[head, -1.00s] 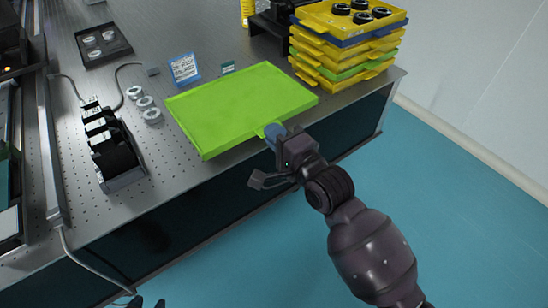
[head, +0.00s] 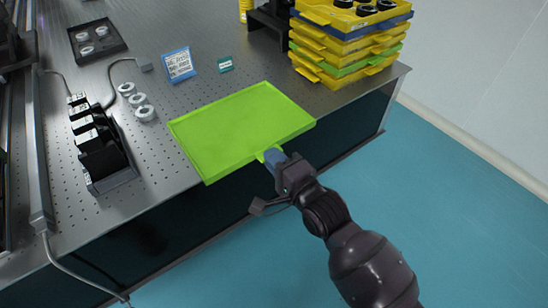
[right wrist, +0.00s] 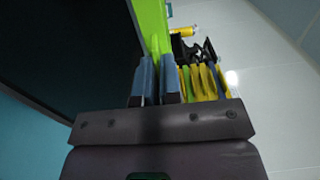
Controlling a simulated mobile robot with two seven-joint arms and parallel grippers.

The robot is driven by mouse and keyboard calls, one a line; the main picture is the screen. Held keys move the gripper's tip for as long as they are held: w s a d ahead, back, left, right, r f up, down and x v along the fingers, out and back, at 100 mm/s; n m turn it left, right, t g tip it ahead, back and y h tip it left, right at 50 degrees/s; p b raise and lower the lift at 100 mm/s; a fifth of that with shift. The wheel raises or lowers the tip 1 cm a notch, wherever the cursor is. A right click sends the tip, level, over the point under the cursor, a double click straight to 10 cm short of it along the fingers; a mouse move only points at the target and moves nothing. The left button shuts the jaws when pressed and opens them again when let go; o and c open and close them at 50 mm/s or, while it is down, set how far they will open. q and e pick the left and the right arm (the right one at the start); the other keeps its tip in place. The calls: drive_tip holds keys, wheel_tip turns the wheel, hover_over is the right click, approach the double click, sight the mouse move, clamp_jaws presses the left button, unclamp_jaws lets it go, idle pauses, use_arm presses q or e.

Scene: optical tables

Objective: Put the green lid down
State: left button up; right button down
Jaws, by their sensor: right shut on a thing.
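The green lid (head: 240,130) is a flat, bright green rectangular tray-like piece with a low rim. In the head view it lies level at the front edge of the optical table, its near side reaching past the edge; I cannot tell whether it touches the tabletop. My right gripper (head: 272,158) is shut on the tab at the lid's near side. In the right wrist view the two blue fingers (right wrist: 157,80) pinch the green lid's edge (right wrist: 152,28). My left gripper is not in view.
A stack of yellow, blue and green trays (head: 345,50) stands right of the lid. A black device row (head: 98,140) and several pale rings (head: 138,105) lie to the left. Small signs (head: 179,64) stand behind, and a dark tray (head: 97,40) lies at the back left.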

drive_tip(key=c, duration=1.7)
unclamp_jaws()
drive_tip(key=shift+f, duration=0.2)
drive_tip(key=shift+c, duration=0.2)
drive_tip(key=o, duration=0.4)
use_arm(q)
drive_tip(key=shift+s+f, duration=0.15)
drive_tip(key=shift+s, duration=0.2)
use_arm(e)
drive_tip(key=shift+o, duration=0.2)
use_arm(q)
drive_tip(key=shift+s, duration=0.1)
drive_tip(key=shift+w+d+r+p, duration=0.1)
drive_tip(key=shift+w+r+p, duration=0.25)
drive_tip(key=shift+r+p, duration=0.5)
use_arm(e)
drive_tip(key=v, duration=1.2)
drive_tip(key=shift+r, duration=0.25)
